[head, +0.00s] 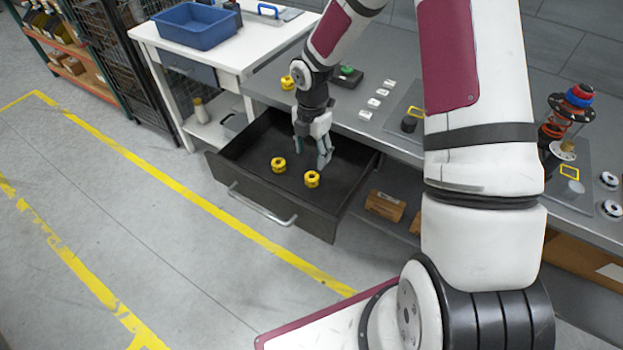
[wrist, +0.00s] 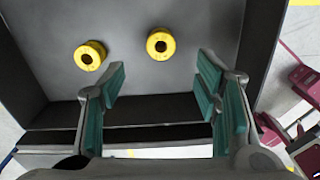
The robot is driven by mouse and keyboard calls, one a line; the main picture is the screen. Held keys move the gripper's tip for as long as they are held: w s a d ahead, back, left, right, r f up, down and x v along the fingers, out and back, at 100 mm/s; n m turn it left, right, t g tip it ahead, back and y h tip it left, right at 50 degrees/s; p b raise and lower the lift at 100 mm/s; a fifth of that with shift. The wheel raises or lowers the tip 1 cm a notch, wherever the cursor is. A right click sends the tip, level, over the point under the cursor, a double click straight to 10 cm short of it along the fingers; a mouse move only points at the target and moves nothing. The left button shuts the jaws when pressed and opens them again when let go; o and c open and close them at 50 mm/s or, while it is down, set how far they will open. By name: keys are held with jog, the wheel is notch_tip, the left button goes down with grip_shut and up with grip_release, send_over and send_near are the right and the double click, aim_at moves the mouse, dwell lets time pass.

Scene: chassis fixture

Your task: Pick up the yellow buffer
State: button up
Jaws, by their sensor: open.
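Two yellow buffers, short rings with a dark centre hole, lie apart on the floor of the open dark drawer (head: 228,175). In the head view one is at the left (head: 278,165) and one nearer the front right (head: 312,179). A third yellow round piece (head: 287,82) sits on the bench top. My gripper (head: 311,157) is over the drawer, pointing down, with its fingers apart and nothing between them. In the wrist view, one buffer (wrist: 160,44) shows ahead of the gap between the teal finger pads. The other buffer (wrist: 90,56) shows ahead of the left finger.
The drawer walls surround the buffers and my gripper. The grey bench (head: 395,150) above holds a green-topped button box (head: 347,75), pale blocks and a coloured post (head: 565,125). A blue bin (head: 196,26) stands on the white table. The floor before the drawer is clear.

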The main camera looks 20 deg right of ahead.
aim_at(312, 173)
jog(key=shift+f+p, duration=0.35)
jog(key=shift+f, duration=4.05)
jog(key=shift+s, duration=0.1)
jog(key=c, duration=1.2)
